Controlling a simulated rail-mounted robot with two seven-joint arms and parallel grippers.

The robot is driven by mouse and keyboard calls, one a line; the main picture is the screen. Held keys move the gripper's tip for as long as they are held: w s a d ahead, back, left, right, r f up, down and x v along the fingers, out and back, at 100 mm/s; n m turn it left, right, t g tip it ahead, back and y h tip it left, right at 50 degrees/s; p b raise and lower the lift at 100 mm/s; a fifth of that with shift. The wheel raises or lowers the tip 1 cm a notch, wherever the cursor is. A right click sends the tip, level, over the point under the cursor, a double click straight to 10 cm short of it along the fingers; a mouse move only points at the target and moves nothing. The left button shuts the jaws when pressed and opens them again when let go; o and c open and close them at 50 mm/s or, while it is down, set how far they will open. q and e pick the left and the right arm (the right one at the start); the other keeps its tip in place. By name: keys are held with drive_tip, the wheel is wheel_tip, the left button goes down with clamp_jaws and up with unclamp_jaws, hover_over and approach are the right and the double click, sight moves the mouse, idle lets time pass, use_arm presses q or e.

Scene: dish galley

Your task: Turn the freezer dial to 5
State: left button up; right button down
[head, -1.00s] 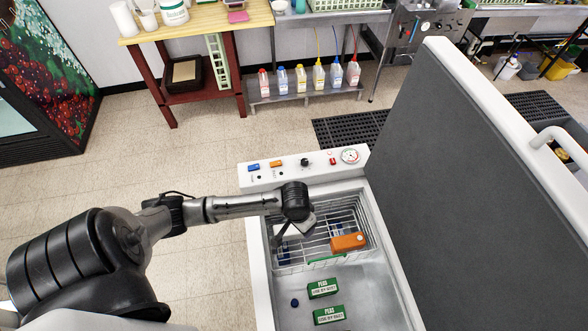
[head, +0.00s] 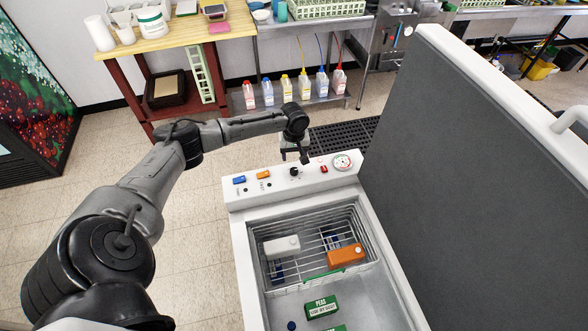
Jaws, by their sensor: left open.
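The open chest freezer (head: 240,225) has a white control panel along its back edge. A small black dial (head: 294,172) sits on the panel between an orange switch (head: 263,175) and a small red part (head: 323,169). The numbers around the dial are too small to read. My left gripper (head: 294,158) is open, pointing down just above and behind the dial in the picture. I cannot tell whether its fingers touch the dial. My right gripper does not show.
A round gauge (head: 343,161) and a blue switch (head: 239,180) are on the same panel. The grey-lined lid (head: 470,190) stands open at the right. A wire basket (head: 352,213) holds a white box (head: 282,247) and an orange box (head: 345,255). A green peas box (head: 321,305) lies below.

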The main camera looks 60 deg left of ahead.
sight(294, 170)
use_arm(q)
wheel_tip(294, 170, down, 9)
drive_tip(key=shift+r, duration=0.2)
idle(0.4)
drive_tip(key=c, duration=0.9)
